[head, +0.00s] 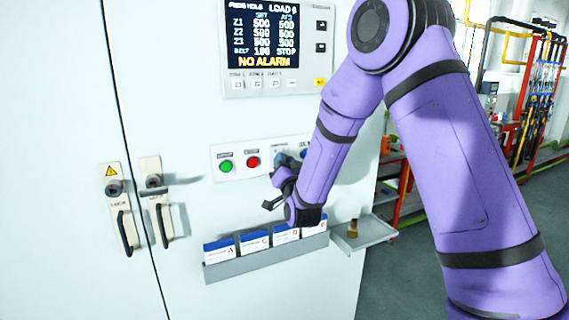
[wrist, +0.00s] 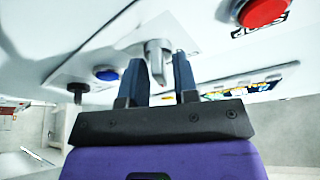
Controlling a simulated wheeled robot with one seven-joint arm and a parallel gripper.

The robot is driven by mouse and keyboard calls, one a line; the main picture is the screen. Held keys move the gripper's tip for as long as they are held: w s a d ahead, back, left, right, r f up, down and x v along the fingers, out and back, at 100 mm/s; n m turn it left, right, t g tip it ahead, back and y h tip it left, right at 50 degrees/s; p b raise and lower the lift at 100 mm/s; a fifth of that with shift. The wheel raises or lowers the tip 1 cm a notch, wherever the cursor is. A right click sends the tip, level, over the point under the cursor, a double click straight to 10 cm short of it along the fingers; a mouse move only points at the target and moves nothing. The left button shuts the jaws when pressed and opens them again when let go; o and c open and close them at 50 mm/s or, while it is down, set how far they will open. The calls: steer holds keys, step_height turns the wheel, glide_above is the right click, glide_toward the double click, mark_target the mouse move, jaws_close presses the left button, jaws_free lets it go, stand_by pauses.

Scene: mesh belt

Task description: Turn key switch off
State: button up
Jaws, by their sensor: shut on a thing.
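The key switch (wrist: 157,50) is a grey knob on a pale plate on the panel. In the wrist view it stands between the two dark blue fingers of my gripper (wrist: 158,66), which are shut on it. In the head view my gripper (head: 284,168) reaches the button panel to the right of the red button. There my gripper and purple arm hide most of the switch, so its turned position cannot be told.
A green button (head: 226,166) and a red button (head: 253,162) sit left of my gripper. A blue button (wrist: 106,74) is close by the switch. A card rack (head: 240,267) and small shelf (head: 372,236) are below. The display (head: 263,40) reads NO ALARM.

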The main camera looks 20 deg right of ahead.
steer(key=n+y, duration=0.2)
steer(key=n, duration=0.2)
steer(key=n+y, duration=0.2)
steer(key=n, duration=0.2)
steer(key=shift+d+n, duration=0.1)
steer(key=shift+n, duration=0.2)
steer(key=n+y, duration=0.2)
steer(key=n, duration=0.1)
steer(key=n+g+y, duration=0.1)
steer(key=n+y, duration=0.1)
steer(key=n, duration=0.2)
steer(key=shift+r, duration=0.15)
steer(key=shift+n, duration=0.5)
steer(key=o, duration=0.6)
steer(key=shift+g, duration=0.3)
steer(key=v, duration=1)
steer(key=shift+s+d+f, duration=0.2)
steer(key=shift+s+f, duration=0.05)
